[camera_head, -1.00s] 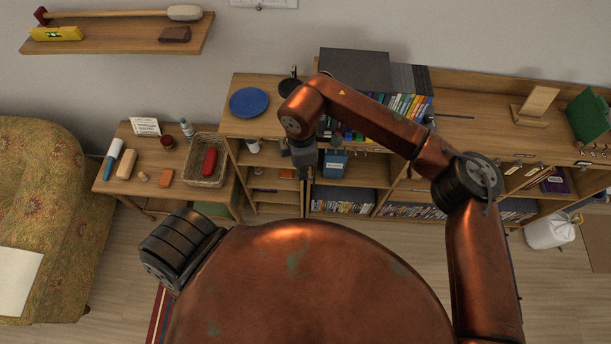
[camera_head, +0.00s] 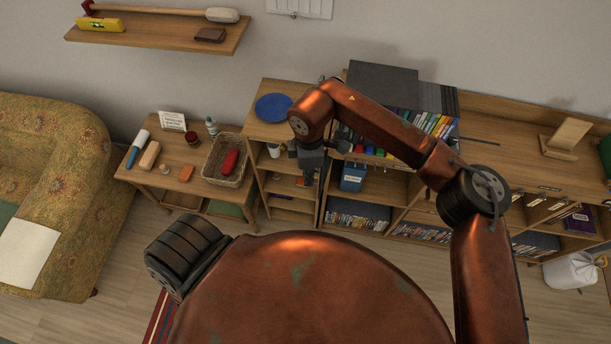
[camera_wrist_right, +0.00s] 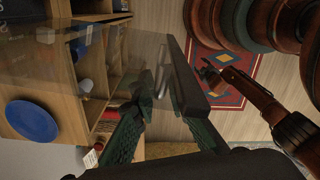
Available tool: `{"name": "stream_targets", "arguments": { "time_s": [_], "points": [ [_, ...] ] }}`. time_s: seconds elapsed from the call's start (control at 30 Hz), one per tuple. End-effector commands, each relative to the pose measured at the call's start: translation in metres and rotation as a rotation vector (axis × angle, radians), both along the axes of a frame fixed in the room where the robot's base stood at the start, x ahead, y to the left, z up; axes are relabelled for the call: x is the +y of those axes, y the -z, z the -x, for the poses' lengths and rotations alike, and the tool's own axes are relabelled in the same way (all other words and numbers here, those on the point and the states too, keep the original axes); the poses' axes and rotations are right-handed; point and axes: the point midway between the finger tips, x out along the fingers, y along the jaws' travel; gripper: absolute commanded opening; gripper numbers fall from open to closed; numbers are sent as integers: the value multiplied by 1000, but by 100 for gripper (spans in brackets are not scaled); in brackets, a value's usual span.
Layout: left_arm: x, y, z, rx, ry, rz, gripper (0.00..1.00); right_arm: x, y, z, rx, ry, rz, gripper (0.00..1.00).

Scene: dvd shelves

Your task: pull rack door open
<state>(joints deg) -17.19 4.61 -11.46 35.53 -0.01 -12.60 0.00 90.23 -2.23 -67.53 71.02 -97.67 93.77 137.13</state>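The rack door shows in the right wrist view as a clear pane (camera_wrist_right: 70,60) with a dark bar (camera_wrist_right: 187,75) along its right edge. The pane overlaps the shelf and appears to stand out from its front. My right gripper (camera_wrist_right: 170,105) is at the dark bar, with green fingers on either side of it. The bar hides part of the right finger, so I cannot tell whether they press on it. The right gripper also shows in the head view (camera_head: 310,168), in front of the rack (camera_head: 290,213). My left gripper (camera_wrist_right: 210,72) is small and dark in the wrist view, over the rug.
A blue plate (camera_head: 273,107) lies on the rack's top. A side table (camera_head: 150,179) with a basket (camera_head: 225,160) stands left of the rack, near a patterned sofa (camera_head: 75,150). A white bag (camera_head: 572,271) stands at the right.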

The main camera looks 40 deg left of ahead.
Motion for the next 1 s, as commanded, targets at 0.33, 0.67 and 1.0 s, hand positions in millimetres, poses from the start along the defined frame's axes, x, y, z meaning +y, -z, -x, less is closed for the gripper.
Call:
{"name": "stream_targets", "arguments": {
  "time_s": [0.33,0.67,1.0],
  "points": [
    [0,0,1,1,0,0,40,-2,1,0,-2,0,-1,24],
    [0,1,-2,9,0,-1,40,0,-31,-1,-6,0,0,24],
    [0,1,-3,8,0,0,40,2,-98,0,-6,0,2,24]
  ]
}}
